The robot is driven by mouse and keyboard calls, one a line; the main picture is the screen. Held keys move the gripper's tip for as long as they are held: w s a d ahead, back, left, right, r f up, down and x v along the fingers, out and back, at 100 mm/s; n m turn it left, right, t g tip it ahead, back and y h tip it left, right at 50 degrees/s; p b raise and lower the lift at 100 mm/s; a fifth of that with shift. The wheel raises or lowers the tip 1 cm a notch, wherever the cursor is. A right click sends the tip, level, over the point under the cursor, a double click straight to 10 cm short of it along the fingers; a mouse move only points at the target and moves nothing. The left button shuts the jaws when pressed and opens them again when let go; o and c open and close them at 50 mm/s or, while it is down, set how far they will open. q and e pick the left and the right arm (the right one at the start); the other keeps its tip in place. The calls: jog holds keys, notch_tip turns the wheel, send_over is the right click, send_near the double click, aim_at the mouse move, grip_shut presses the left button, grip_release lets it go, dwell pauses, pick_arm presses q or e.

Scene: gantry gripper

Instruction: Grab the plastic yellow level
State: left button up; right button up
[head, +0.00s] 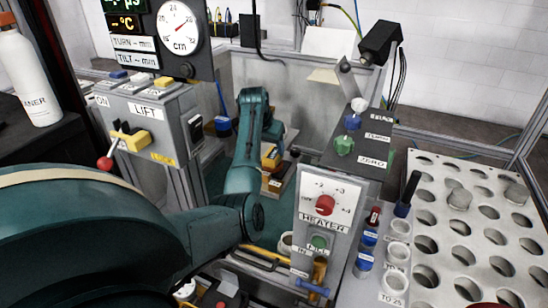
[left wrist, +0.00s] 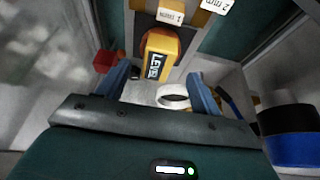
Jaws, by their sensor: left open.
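The yellow level (left wrist: 158,54), with a black face marked LEVEL, lies ahead of my left gripper (left wrist: 158,73) in the left wrist view. The gripper's two blue fingers are apart, with the level's near end in line with the gap between them. I cannot tell if they touch it. In the head view my left arm reaches into the middle of the bench, and its forearm hides most of the gripper. Yellow-orange pieces (head: 270,158) show just right of the forearm; I cannot tell which is the level. My right gripper is not in view.
A white ring (left wrist: 172,96) lies between the fingers, near the right one. A red block (left wrist: 104,61) sits left of the left finger. The LIFT box (head: 150,110) stands left of the forearm, the HEATER box (head: 325,215) right. A perforated rack (head: 475,215) fills the right side.

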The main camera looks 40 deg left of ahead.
aim_at(273, 154)
pick_arm(q)
jog(key=shift+w+x, duration=0.2)
jog(key=shift+x, duration=1.25)
jog(key=shift+w+x, duration=0.25)
jog(key=shift+x, duration=1.25)
jog(key=shift+r, duration=0.25)
jog(key=c, duration=1.2)
